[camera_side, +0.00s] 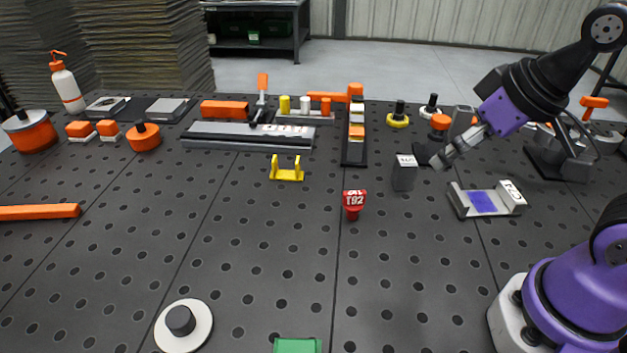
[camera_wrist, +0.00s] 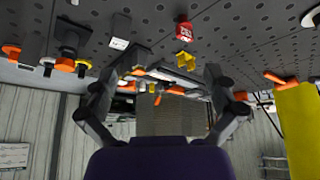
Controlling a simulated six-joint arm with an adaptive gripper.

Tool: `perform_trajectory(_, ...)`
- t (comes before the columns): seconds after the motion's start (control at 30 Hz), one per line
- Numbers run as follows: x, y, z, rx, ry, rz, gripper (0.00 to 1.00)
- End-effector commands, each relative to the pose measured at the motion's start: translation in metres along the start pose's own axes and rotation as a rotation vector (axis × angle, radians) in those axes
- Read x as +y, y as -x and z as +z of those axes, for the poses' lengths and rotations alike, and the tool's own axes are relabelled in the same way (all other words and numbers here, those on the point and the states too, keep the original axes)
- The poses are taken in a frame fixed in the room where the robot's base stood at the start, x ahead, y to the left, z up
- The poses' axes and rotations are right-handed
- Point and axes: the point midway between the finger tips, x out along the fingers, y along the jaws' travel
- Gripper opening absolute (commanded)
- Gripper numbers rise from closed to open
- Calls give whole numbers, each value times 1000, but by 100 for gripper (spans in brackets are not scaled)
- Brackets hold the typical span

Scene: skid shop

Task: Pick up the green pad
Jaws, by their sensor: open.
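The green pad (camera_side: 297,346) lies at the bottom edge of the side view, partly cut off by the frame. It does not show in the wrist view. My gripper (camera_side: 438,163) is at the right in the side view, above the table and far up and to the right of the pad. In the wrist view my gripper (camera_wrist: 178,70) shows its two fingers spread apart with nothing held between them.
A white disc with a dark knob (camera_side: 183,325) lies left of the pad. A red T92 piece (camera_side: 354,204), a yellow bracket (camera_side: 287,173), a grey block (camera_side: 404,174) and a grey tray (camera_side: 463,202) stand mid-table. Fixtures line the back. The front middle is mostly clear.

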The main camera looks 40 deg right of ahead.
Motion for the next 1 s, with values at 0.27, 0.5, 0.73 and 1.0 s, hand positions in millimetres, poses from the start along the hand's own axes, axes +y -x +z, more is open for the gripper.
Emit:
perform_trajectory(0.27,-6,0,-4,-11,48,-17,100)
perform_trajectory(0.5,-84,-15,-32,-120,702,-262,100)
perform_trajectory(0.73,-191,-44,-24,-143,1583,-667,100)
perform_trajectory(1.0,-253,-68,13,-62,2159,-1012,100)
